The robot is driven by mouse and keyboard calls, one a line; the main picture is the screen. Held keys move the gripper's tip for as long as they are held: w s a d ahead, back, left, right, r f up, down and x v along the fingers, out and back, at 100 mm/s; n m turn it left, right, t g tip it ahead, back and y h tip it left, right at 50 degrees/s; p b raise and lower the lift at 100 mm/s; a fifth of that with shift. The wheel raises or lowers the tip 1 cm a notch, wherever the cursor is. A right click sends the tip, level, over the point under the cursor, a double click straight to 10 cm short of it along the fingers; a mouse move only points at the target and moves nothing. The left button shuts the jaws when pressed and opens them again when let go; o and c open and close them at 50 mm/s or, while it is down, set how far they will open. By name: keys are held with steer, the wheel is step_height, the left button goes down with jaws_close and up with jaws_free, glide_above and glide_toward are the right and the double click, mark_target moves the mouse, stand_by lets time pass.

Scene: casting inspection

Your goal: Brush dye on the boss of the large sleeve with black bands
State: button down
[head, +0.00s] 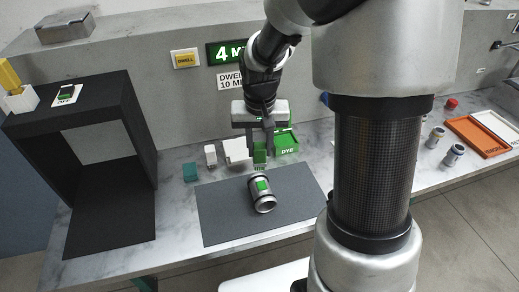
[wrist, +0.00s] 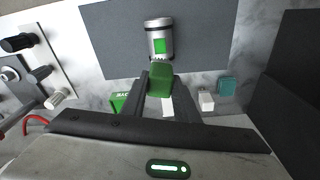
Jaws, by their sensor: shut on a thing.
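A large silver sleeve (head: 262,201) with black bands lies on its side on the dark grey mat (head: 222,212). A bright green patch (head: 263,186) shows on its upper side; the sleeve (wrist: 158,23) and patch (wrist: 159,46) also show in the wrist view. My gripper (head: 260,149) is above the mat's back edge, behind the sleeve. It is shut on a green brush (wrist: 159,80), which also shows in the head view (head: 260,157). In the wrist view the brush end appears just beside the sleeve; I cannot tell whether they touch.
A green dye tray (head: 287,144) stands behind the mat. A white bottle-like block (head: 210,154) and a teal block (head: 190,172) stand left of it. A black booth (head: 100,108) is at left. Two smaller sleeves (head: 454,155) and an orange tray (head: 474,137) are at right.

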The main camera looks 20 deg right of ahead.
step_height(320, 180, up, 2)
steer(key=shift+p, duration=0.55)
